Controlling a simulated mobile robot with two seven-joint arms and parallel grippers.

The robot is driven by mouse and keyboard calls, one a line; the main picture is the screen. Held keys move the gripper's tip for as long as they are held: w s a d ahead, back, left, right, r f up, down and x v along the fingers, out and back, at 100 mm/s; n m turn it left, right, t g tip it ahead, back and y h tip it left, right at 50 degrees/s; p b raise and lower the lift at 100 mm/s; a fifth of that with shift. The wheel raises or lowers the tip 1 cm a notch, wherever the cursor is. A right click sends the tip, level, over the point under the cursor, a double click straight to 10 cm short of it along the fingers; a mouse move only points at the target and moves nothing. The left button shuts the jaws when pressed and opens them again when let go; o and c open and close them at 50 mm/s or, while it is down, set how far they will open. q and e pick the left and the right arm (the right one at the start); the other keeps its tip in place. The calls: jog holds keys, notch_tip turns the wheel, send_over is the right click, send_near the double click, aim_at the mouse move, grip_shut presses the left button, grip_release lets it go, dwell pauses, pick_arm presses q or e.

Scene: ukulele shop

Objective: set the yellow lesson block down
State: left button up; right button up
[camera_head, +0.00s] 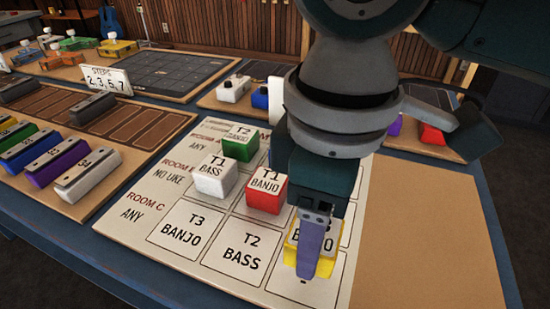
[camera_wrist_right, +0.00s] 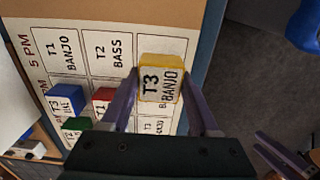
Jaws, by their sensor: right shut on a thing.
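The yellow lesson block (camera_head: 294,256) (camera_wrist_right: 175,62), marked T3 BANJO, is between the fingers of my right gripper (camera_head: 312,248), which is shut on it. It is over the lower right part of the white schedule board (camera_head: 140,238), around the last cell of the Room C row. I cannot tell whether it touches the board. In the right wrist view both fingers of this gripper (camera_wrist_right: 160,100) flank the block. My left gripper (camera_wrist_right: 262,145) shows only at the lower right edge of that view, its fingers apart and empty.
A white block (camera_head: 215,178), a red block (camera_head: 266,192) and a green block (camera_head: 240,143) stand on the board. A blue block (camera_wrist_right: 65,98) also stands there, hidden by my arm in the head view. Bare tan tabletop (camera_head: 420,240) lies right of the board.

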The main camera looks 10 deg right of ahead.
notch_tip(320, 180, down, 4)
jog(key=shift+b, duration=0.6)
jog(key=shift+f, duration=0.1)
jog(key=o, duration=1.4)
jog(key=shift+c, duration=0.2)
